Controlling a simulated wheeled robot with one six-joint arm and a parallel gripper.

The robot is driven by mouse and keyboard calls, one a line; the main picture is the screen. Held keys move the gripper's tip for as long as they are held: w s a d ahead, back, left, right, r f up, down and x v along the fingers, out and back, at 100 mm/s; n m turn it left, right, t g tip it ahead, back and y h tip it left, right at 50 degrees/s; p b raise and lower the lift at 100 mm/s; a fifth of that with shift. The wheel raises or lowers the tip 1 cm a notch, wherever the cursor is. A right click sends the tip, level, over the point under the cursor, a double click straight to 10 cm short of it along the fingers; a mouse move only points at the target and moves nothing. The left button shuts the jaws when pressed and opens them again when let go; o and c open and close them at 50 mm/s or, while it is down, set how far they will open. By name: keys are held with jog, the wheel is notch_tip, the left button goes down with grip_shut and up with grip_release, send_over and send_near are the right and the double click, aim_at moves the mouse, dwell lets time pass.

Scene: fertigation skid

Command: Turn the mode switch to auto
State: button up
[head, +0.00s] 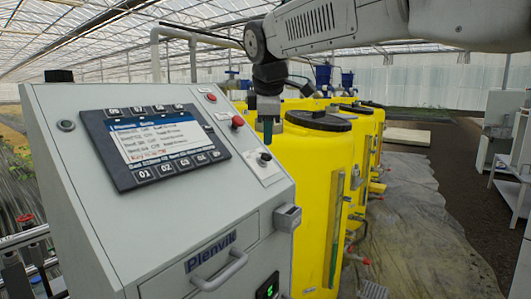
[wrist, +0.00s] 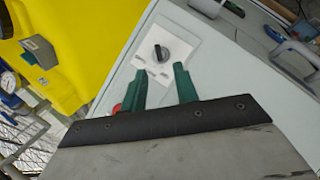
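The mode switch (wrist: 161,52) is a small black rotary knob on a white label plate, on the sloping face of the grey cabinet. In the head view the knob (head: 263,158) is at the right part of the panel, below a red button. My gripper (wrist: 161,74) is open, its two green fingers apart and empty, pointing toward the knob. In the wrist view the knob is just beyond the fingertips and between their lines, with no visible contact. In the head view my gripper (head: 268,133) hangs above and near the knob. The label print is too small to read.
The grey cabinet (head: 120,240) also carries a display (head: 155,145), a red button (head: 238,121), a smaller red one (head: 211,97) and a handle (head: 217,272). Yellow tanks (head: 310,190) with black lids stand close behind it. The floor at the right is open.

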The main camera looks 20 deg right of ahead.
aim_at(266, 154)
jog(key=x, duration=0.7)
jog(key=shift+w+a+f, duration=0.1)
jog(key=shift+w+f, duration=0.1)
jog(key=shift+w, duration=0.05)
grip_shut()
